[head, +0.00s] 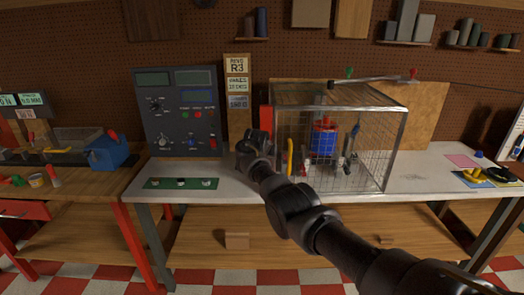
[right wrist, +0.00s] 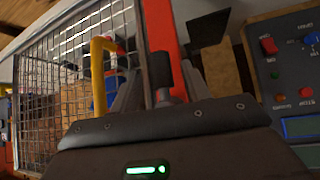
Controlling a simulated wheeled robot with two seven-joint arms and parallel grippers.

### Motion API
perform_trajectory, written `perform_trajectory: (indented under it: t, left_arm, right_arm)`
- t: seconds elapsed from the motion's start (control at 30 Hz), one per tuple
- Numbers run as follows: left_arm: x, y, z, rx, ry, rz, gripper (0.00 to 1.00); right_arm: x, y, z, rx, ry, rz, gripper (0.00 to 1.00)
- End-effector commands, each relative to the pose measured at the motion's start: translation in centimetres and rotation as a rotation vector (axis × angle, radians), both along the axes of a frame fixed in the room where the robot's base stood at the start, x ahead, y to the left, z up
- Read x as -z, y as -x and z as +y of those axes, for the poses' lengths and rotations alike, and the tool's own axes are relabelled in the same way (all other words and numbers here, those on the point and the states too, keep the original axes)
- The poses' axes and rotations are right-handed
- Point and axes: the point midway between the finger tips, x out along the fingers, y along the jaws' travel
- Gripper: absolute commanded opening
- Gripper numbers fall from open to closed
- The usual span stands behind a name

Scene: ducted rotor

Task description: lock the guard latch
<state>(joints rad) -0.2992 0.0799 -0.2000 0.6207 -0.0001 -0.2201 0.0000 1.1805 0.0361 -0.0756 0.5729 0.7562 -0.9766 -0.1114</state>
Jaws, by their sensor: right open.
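The wire guard cage (head: 345,125) stands on the bench, with a blue and red rotor unit (head: 323,140) inside. A red post (head: 265,118) rises at its left edge and also shows in the right wrist view (right wrist: 162,28). A yellow handle (head: 290,158) is on the cage beside the post; it also shows in the right wrist view (right wrist: 98,75). My right gripper (head: 254,148) is open at the post. In the right wrist view, a dark upright part (right wrist: 161,72), maybe the latch lever, shows between its fingers. I cannot tell whether they touch it. My left gripper is out of view.
A dark control panel (head: 180,108) stands left of the cage. A green strip with knobs (head: 181,183) lies at the bench front. A rod with red and green ends (head: 375,79) lies across the cage top. Bare white bench (head: 420,183) is free to the right.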

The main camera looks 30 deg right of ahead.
Motion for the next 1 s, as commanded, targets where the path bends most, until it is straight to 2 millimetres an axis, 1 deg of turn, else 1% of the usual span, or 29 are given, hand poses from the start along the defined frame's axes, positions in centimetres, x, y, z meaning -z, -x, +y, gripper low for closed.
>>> perform_trajectory:
  t: [0.03, 0.13, 0.2, 0.4, 0.6, 1.0]
  left_arm:
    - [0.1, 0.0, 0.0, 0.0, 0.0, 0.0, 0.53]
    - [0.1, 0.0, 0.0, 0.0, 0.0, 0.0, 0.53]
    - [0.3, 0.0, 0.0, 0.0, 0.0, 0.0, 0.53]
    - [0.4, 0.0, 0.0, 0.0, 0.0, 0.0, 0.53]
    - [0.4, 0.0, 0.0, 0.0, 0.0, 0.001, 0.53]
    - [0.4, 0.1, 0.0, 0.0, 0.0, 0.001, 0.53]
  right_arm:
    - [-0.7, 0.3, 0.4, -0.001, 0.005, -0.005, 0.47]
    - [-1.7, 1.3, 1.2, -0.004, 0.0, -0.005, 0.47]
    - [-2.8, 2.0, 1.7, -0.002, 0.004, -0.005, 0.47]
    - [-4.6, 3.5, 2.8, 0.0, 0.003, -0.001, 0.47]
    - [-5.2, 4.0, 3.3, -0.002, 0.001, 0.0, 0.47]
    - [-5.2, 4.0, 3.3, -0.001, 0.0, 0.0, 0.47]
